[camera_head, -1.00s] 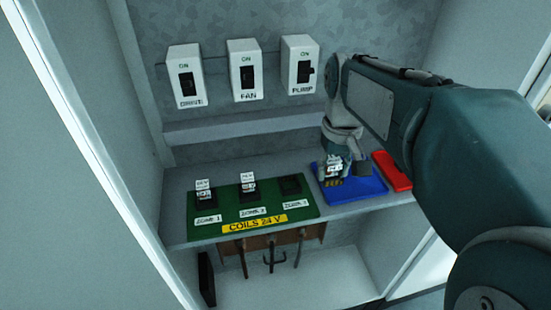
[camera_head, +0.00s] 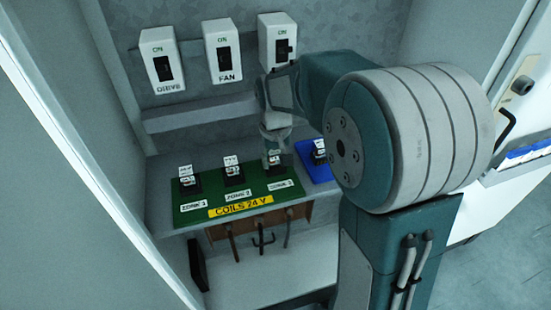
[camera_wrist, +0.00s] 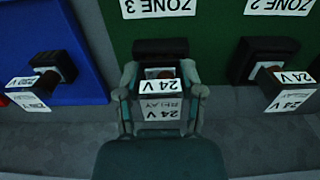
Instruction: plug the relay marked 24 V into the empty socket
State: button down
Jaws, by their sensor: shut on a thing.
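My gripper (camera_wrist: 160,73) is shut on the relay marked 24 V (camera_wrist: 160,87), one finger on each side of it. In the head view my gripper (camera_head: 274,147) holds this relay (camera_head: 274,159) over the ZONE 3 place on the green board (camera_head: 193,215). The wrist view shows the dark ZONE 3 socket (camera_wrist: 160,46) directly in line with the relay. I cannot tell whether the relay is fully seated. Relays stand in ZONE 1 (camera_head: 186,177) and ZONE 2 (camera_head: 233,172); the ZONE 2 relay (camera_wrist: 289,88) reads 24 V.
A blue tray (camera_head: 318,174) is right of the board, with another relay (camera_head: 319,150) on it. Switch boxes marked DRIVE (camera_head: 161,62), FAN (camera_head: 223,52) and a third (camera_head: 277,45) hang on the back wall.

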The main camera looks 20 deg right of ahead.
aim_at(275, 154)
jog(key=shift+a, duration=0.2)
jog(key=shift+c, duration=1)
grip_release()
jog(key=shift+d, duration=0.1)
notch_tip(275, 154, up, 12)
jog(key=shift+s+r, duration=0.1)
jog(key=s+f+t, duration=0.2)
jog(key=s+t, duration=0.3)
jog(key=s, duration=1.5)
jog(key=shift+s+a+f+t, duration=0.15)
jog(key=shift+s+a+t, duration=0.05)
jog(key=shift+a+t, duration=0.1)
